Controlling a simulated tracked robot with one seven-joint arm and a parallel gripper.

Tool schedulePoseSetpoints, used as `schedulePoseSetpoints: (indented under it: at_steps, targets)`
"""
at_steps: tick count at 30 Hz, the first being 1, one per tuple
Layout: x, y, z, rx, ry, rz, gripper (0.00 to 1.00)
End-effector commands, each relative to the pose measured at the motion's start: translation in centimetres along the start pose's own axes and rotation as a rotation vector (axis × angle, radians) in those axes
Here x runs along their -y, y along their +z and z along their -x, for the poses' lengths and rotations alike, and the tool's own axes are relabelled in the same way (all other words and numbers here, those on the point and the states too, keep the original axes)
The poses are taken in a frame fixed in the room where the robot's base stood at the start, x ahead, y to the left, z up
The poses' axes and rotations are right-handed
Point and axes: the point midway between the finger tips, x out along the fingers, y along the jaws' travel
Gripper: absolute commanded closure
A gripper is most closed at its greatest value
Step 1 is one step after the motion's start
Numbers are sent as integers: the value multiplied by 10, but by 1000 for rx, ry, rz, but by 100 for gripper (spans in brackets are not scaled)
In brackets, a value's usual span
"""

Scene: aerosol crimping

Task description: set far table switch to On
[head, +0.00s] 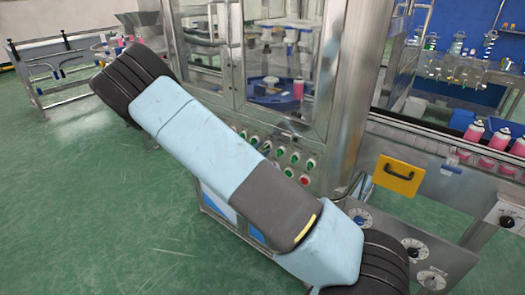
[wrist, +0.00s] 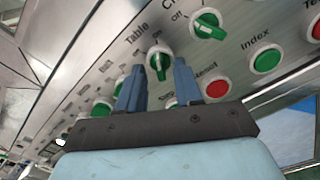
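In the wrist view, a green rotary switch (wrist: 159,63) on a white round base sits on the steel control panel (wrist: 225,62), below the printed word "Table". Its green handle runs roughly up and down in the picture; I cannot tell whether it stands at On or Off. My gripper (wrist: 158,68) is open, its two blue fingers apart with the switch between their tips. I cannot tell whether either finger touches it. In the head view the panel (head: 284,133) is partly behind my arm, and my gripper is hidden there.
A green Index button (wrist: 267,58) and a red Reset button (wrist: 217,87) are near the right finger. More knobs line the panel's left. Green floor (head: 110,210) is open at left.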

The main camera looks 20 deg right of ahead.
Motion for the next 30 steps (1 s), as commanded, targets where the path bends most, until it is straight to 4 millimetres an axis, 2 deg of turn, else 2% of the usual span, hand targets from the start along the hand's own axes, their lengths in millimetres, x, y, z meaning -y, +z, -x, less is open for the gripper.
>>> schedulePoseSetpoints:
  at_steps: [12, 18, 24, 30]
  targets:
    - [-1, -1, 78, -4, 2, 0, 65]
    - [-1, -2, 110, -3, 2, 0, 65]
    - [-1, -2, 126, -3, 1, 0, 65]
    - [-1, -2, 129, -2, 0, 0, 65]
